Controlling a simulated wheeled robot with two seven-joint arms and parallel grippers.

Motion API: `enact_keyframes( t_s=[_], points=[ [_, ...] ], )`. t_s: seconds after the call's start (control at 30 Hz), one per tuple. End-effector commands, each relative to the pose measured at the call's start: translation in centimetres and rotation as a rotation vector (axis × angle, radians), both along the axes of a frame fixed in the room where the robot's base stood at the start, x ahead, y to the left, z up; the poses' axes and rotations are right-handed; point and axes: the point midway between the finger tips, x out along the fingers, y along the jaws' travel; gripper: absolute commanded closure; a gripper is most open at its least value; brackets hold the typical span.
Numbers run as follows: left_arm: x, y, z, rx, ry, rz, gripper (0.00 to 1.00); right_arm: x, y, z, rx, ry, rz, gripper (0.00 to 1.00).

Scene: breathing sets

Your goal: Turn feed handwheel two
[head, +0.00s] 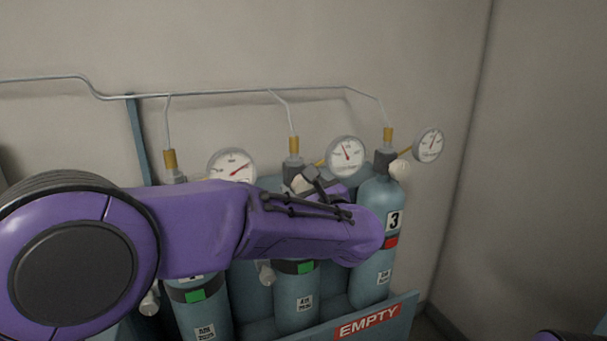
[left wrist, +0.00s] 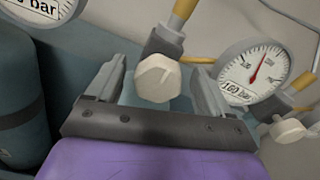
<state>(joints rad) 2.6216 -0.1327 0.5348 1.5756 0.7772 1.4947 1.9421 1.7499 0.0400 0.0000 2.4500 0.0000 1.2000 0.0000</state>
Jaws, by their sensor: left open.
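Three blue-green cylinders stand in a row; the middle one (head: 297,297) is mostly covered by my left arm. My left gripper (head: 306,184) is at the middle cylinder's valve. It is open, with one finger on each side of the handwheel and visible gaps, as the left wrist view (left wrist: 158,84) shows. My right gripper is out of view.
Pressure gauges (head: 345,156) stand beside the valves. The cylinder marked 3 (head: 372,214) and its pale handwheel (head: 399,169) are close on the right. A thin pipe (head: 230,93) runs along the wall above. A red EMPTY sign (head: 367,321) is on the front rail.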

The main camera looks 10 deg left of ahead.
Motion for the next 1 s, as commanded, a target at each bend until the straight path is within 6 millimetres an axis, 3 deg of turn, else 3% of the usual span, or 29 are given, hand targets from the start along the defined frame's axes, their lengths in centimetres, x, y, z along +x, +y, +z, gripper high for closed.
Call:
enact_keyframes(
  t_s=[0.13, 0.37, 0.4, 0.53, 0.57, 1.0],
  points=[
    [1.1, 0.7, 0.1, 0.001, 0.000, -0.001, 0.19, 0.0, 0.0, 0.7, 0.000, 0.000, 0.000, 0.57],
    [1.3, 0.9, -0.1, 0.002, 0.000, -0.001, 0.19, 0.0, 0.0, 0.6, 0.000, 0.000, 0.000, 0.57],
    [1.3, 0.9, -0.1, 0.002, 0.000, -0.001, 0.22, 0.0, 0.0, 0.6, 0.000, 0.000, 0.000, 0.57],
    [1.3, 0.8, -0.1, 0.002, 0.000, -0.002, 0.65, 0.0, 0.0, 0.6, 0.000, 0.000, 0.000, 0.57],
    [1.3, 0.8, -0.1, 0.002, 0.000, -0.002, 0.70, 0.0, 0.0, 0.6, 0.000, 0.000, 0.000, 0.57],
    [1.3, 0.8, -0.3, 0.079, 0.051, -0.002, 0.70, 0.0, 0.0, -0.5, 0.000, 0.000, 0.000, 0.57]
  ],
)
